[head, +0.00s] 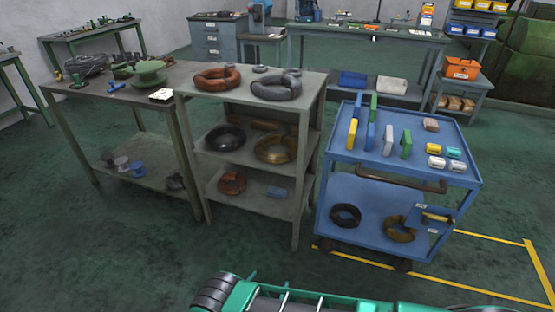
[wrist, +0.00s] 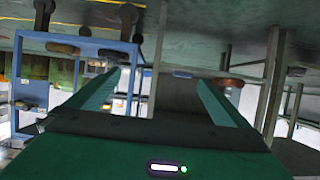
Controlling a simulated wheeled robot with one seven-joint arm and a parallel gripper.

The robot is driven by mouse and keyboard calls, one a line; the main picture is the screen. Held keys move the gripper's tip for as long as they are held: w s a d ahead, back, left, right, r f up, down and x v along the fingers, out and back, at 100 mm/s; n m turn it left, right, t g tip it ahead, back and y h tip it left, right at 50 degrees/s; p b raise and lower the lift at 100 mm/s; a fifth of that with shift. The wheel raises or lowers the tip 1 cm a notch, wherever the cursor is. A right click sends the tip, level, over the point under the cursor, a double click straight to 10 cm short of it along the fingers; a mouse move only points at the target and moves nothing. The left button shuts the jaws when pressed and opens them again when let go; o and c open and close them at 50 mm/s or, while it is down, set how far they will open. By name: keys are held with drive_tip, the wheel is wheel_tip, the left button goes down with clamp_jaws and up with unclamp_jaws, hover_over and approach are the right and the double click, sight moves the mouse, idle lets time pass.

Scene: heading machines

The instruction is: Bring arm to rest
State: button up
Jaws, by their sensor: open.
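My gripper (wrist: 157,95) shows in the wrist view with its two green-faced fingers wide apart. Nothing is held between them. The wrist picture is upside down, with the floor at the top and the blue cart (wrist: 75,45) on the left. My gripper is not clearly seen in the head view. A green and black part of my own body fills the bottom edge there.
In the head view a blue cart (head: 333,178) stands at right, a grey shelf (head: 246,98) with wire coils at centre, and a workbench (head: 120,95) at left. Yellow lines (head: 480,292) mark the floor at right. Floor at the lower left is clear.

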drive_tip(key=w+d+r+m+g+h, duration=0.15)
drive_tip(key=w+d+r, duration=0.25)
drive_tip(key=w+r, duration=0.45)
drive_tip(key=w+d+r+m+g+h, duration=0.1)
drive_tip(key=w+d+r+g+h, duration=0.3)
drive_tip(key=r, duration=0.8)
drive_tip(key=w+d+r+m+g+y, duration=0.2)
drive_tip(key=d+r+g, duration=0.2)
drive_tip(key=d+r, duration=1.5)
drive_tip(key=s+d+r+g+y, duration=0.3)
drive_tip(key=s+d+r+y, duration=0.1)
drive_tip(key=s+d+r, duration=1.15)
drive_tip(key=s+r+n+y, duration=0.1)
drive_tip(key=s+r+y, duration=0.1)
drive_tip(key=s, duration=1)
drive_tip(key=s+d+r+n+y, duration=0.1)
drive_tip(key=s+r+y, duration=0.1)
drive_tip(key=s, duration=1)
drive_tip(key=shift+d+r, duration=0.25)
drive_tip(key=shift+r, duration=0.25)
